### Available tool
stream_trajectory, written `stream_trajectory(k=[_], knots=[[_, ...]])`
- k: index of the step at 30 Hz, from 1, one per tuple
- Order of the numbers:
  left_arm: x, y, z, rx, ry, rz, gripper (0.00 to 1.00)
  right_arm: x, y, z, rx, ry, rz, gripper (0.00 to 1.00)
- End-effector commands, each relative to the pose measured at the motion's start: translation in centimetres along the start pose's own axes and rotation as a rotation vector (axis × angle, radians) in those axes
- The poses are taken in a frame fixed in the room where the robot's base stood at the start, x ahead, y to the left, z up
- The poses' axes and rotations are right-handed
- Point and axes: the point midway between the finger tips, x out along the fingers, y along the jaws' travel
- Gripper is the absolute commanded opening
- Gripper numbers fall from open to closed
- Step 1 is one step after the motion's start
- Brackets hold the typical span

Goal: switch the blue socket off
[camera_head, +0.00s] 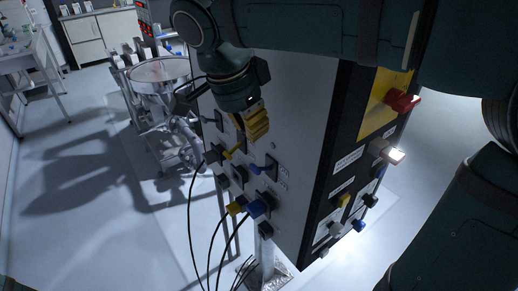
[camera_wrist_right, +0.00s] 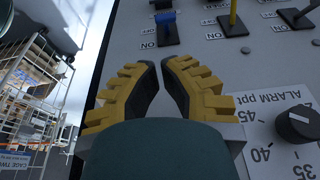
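The blue switch lever (camera_head: 262,170) is on the grey side panel of the tall cabinet, above the blue plug (camera_head: 257,207) in its socket. In the right wrist view the blue lever (camera_wrist_right: 166,20) stands on a black base ahead of the fingertips, with an ON label beside the base. My right gripper (camera_head: 258,125) is in front of the panel, above the blue lever. In the wrist view my right gripper (camera_wrist_right: 160,63) has its yellow fingertips nearly together, with nothing between them and apart from the lever. My left gripper is not in view.
A yellow lever (camera_wrist_right: 233,15) stands beside the blue one. A yellow plug (camera_head: 236,208) with a cable sits beside the blue plug. An ALARM dial (camera_wrist_right: 297,124) is right of the fingers. A metal hopper (camera_head: 160,72) stands behind; cables hang below the panel.

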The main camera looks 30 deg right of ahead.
Motion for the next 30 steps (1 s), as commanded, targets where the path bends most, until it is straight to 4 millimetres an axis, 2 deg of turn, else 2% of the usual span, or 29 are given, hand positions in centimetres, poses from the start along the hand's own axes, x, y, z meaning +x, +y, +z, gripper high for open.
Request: stream_trajectory(k=[5, 12, 18, 23, 30], knots=[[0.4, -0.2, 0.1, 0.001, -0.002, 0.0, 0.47, 2.2, 0.1, 0.0, 0.0, 0.001, 0.004, 0.0], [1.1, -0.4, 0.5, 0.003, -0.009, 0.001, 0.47, 6.5, 0.1, 0.0, 0.0, 0.0, 0.005, 0.0], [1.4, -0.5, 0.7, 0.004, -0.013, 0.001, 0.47, 8.9, 0.0, 0.0, 0.0, 0.0, 0.003, 0.0], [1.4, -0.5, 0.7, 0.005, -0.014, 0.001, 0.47, 9.8, 0.0, 0.0, 0.0, 0.0, 0.002, 0.0], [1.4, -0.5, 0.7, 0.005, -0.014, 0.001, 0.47, 9.8, 0.0, 0.0, 0.0, 0.0, 0.001, 0.0]])
